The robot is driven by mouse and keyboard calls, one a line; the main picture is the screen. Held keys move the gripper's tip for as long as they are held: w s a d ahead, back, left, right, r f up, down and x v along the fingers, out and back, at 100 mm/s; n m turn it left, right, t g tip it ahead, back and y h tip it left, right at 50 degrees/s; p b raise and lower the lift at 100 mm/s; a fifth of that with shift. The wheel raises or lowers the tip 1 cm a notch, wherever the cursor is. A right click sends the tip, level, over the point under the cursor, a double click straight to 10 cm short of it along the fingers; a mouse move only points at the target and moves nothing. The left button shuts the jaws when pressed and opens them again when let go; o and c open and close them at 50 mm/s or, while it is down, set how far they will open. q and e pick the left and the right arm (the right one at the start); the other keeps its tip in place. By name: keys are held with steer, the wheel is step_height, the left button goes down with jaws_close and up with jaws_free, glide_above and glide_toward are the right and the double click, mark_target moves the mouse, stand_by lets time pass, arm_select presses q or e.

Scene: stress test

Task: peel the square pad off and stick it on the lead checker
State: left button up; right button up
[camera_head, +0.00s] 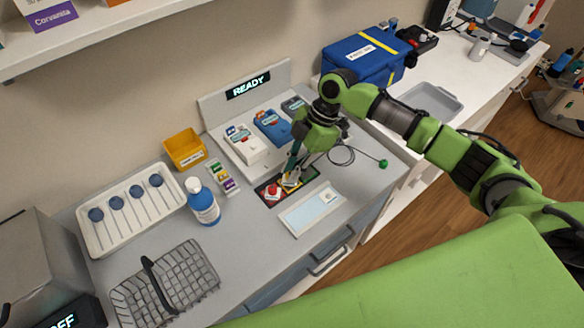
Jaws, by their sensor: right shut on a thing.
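My right gripper (290,176) reaches down to a black mat (306,176) on the grey counter. Its fingers are shut on a small pale piece with yellow (291,182), perhaps the square pad; the fingers partly hide it. A red item (272,190) sits on the mat just left of the fingers. A pale board with a light blue panel (306,211) lies in front of the mat. Behind, under a READY sign (248,86), are a white device (247,148) and a blue device (272,128); I cannot tell which thing is the lead checker. My left gripper is not in view.
A dark cable with a green end (382,163) lies right of the mat. A blue-and-white bottle (203,203), yellow bin (185,149), white tray (92,232) and wire basket (193,274) stand left. A blue case (364,59) and grey tray (429,101) are at right.

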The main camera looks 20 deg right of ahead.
steer(key=shift+f, duration=0.6)
stand_by(0.9)
steer(key=o, duration=0.5)
steer(key=shift+r, duration=0.15)
steer(key=shift+r+p, duration=1.75)
steer(key=shift+r, duration=0.15)
steer(key=o, duration=0.5)
